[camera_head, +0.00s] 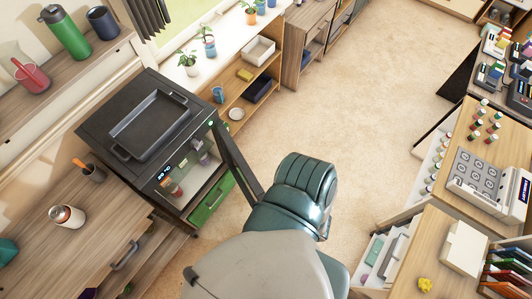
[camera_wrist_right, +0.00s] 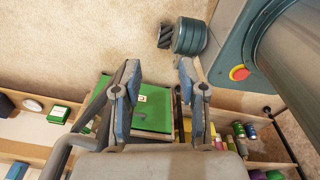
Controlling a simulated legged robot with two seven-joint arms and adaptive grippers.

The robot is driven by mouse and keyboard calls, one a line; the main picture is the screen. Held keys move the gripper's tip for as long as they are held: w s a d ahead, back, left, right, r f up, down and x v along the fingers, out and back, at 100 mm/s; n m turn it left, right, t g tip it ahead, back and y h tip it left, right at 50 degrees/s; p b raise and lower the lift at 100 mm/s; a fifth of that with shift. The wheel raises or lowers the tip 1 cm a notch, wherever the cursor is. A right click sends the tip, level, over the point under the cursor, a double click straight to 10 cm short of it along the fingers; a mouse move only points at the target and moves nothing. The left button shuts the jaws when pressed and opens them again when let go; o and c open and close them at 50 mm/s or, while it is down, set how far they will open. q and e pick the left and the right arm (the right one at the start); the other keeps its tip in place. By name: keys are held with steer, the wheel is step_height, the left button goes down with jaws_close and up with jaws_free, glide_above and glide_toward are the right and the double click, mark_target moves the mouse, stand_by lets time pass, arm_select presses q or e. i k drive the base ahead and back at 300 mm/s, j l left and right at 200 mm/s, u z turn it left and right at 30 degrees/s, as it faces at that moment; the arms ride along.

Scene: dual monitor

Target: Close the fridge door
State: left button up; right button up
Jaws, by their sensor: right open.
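The fridge (camera_head: 110,115) is a dark box at the left in the head view, with a black tray on top and a small lit display on its front. Its front is open, and a few items show inside. The fridge door (camera_head: 237,163) stands swung out from the right side of the front, seen nearly edge-on as a dark panel. My right gripper (camera_wrist_right: 157,85) is open in its wrist view, with nothing held between its fingers. A green panel (camera_wrist_right: 150,108) shows beyond them; I cannot tell whether they touch it. Neither gripper shows in the head view.
A green drawer front (camera_head: 212,200) sits low below the fridge opening. A wooden counter (camera_head: 95,225) with a jar is at the lower left, and a plant shelf (camera_head: 262,65) stands behind. The floor (camera_head: 345,110) right of the door is clear. Loaded desks line the right side.

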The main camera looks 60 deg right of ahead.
mark_target(247, 176)
steer(key=k+l, duration=0.15)
steer(key=l, duration=0.25)
steer(key=k+l+z, duration=0.1)
steer(key=l, duration=0.25)
steer(key=k+l, duration=0.1)
steer(key=l, duration=0.3)
steer(key=k+l+z, duration=0.1)
steer(key=l, duration=0.3)
